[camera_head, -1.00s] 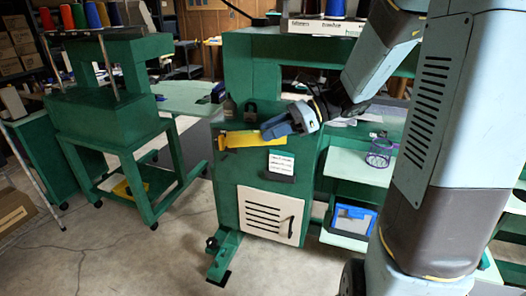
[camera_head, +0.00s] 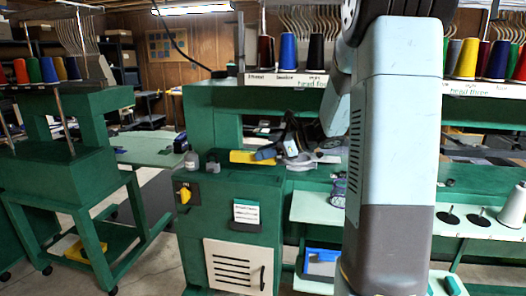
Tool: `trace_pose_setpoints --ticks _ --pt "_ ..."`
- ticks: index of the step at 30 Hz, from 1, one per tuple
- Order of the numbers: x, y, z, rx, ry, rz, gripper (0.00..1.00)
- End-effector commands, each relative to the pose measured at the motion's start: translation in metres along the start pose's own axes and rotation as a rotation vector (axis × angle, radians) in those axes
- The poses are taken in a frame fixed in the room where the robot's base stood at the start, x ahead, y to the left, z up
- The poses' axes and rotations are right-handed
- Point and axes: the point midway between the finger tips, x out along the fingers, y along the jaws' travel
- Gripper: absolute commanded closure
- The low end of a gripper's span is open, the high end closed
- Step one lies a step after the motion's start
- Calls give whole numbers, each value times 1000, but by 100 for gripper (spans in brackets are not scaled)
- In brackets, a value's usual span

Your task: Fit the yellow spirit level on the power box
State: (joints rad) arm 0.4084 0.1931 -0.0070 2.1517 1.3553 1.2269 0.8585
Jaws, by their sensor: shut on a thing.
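The yellow spirit level (camera_head: 242,157) is in my gripper (camera_head: 266,155), which is shut on its right end. The level lies roughly level in the picture, in front of or above the top of the green cabinet (camera_head: 215,225); I cannot tell whether it touches anything. My arm hides part of the machine to the right of the gripper.
A white label card (camera_head: 246,212) is on the cabinet front. Shelves (camera_head: 312,208) with a mesh cup are at the right. Thread cones line the top rail.

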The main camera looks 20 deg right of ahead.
Motion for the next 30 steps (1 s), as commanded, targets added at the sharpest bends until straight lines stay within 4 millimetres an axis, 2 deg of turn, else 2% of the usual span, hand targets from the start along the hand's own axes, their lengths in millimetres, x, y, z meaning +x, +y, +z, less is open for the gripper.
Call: trace_pose_setpoints --ticks 15,30 --pt "15 1 -35 0 0 3 100" --pt "18 1 -41 -2 -1 2 100"
